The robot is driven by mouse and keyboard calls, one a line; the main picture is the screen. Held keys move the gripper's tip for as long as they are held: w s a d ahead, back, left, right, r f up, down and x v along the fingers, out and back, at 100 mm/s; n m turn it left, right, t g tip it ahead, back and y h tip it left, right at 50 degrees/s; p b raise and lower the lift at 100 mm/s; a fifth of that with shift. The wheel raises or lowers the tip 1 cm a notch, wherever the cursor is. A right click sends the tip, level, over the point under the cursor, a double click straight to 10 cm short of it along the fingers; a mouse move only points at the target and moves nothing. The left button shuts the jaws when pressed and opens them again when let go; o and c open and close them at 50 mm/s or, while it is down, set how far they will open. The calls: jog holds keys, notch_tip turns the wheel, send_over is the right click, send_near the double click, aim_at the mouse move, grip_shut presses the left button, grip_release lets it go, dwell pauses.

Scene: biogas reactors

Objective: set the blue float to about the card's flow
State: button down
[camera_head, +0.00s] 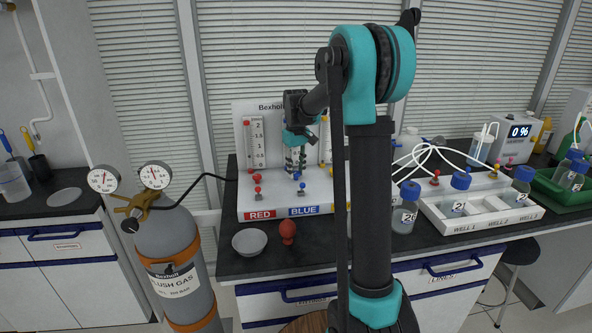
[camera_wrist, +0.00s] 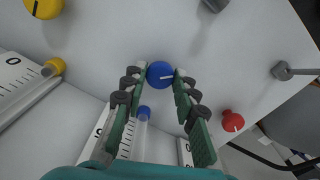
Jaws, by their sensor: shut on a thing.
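The white flowmeter panel (camera_head: 285,108) stands at the back of the bench, with a BLUE label (camera_head: 303,211) on its base. My gripper (camera_wrist: 160,73) is shut on the blue knob (camera_wrist: 160,76), one finger on each side; the knob's white line shows. In the head view my gripper (camera_head: 294,160) reaches down in front of the middle tube and hides most of it. I cannot make out a flow card.
A red knob (camera_wrist: 232,121) and a yellow knob (camera_wrist: 43,8) flank the blue one. A grey gas cylinder (camera_head: 172,245) stands left of the bench. A bowl (camera_head: 249,241) and red bulb (camera_head: 288,232) sit in front. The white bottle rack (camera_head: 500,217) is right.

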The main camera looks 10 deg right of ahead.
aim_at(296, 172)
jog(key=n, duration=0.7)
dwell(0.6)
jog(key=c, duration=1.2)
grip_release()
notch_tip(296, 172, up, 12)
jog(key=shift+r, duration=0.1)
